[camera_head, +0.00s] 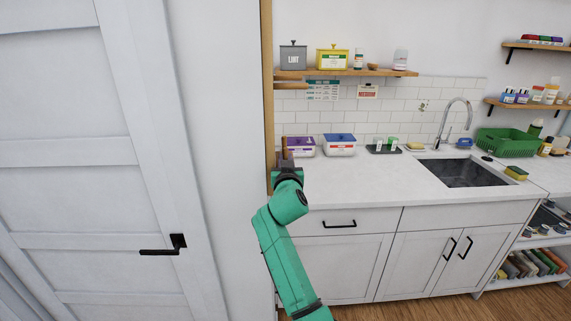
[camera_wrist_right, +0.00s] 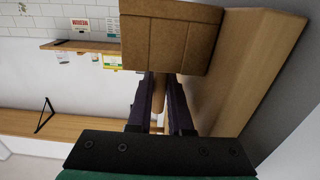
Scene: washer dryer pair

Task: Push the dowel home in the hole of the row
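My right gripper (camera_head: 285,160) is at the counter's left end, beside an upright wooden panel (camera_head: 268,60). In the right wrist view its two dark fingers (camera_wrist_right: 161,100) are closed around a narrow brown wooden shaft (camera_wrist_right: 159,92). A broad brown wooden block (camera_wrist_right: 172,40) sits just beyond the fingertips, like a mallet head, close to the panel (camera_wrist_right: 245,65). I cannot tell which is the dowel; the row's holes are not visible. My left gripper is out of view.
A purple-lidded box (camera_head: 300,146) and a blue-lidded box (camera_head: 340,145) stand close right of my right gripper. A wooden shelf (camera_head: 385,72) with tins is above. The counter (camera_head: 365,180) is clear in front, with a sink (camera_head: 465,173) further right.

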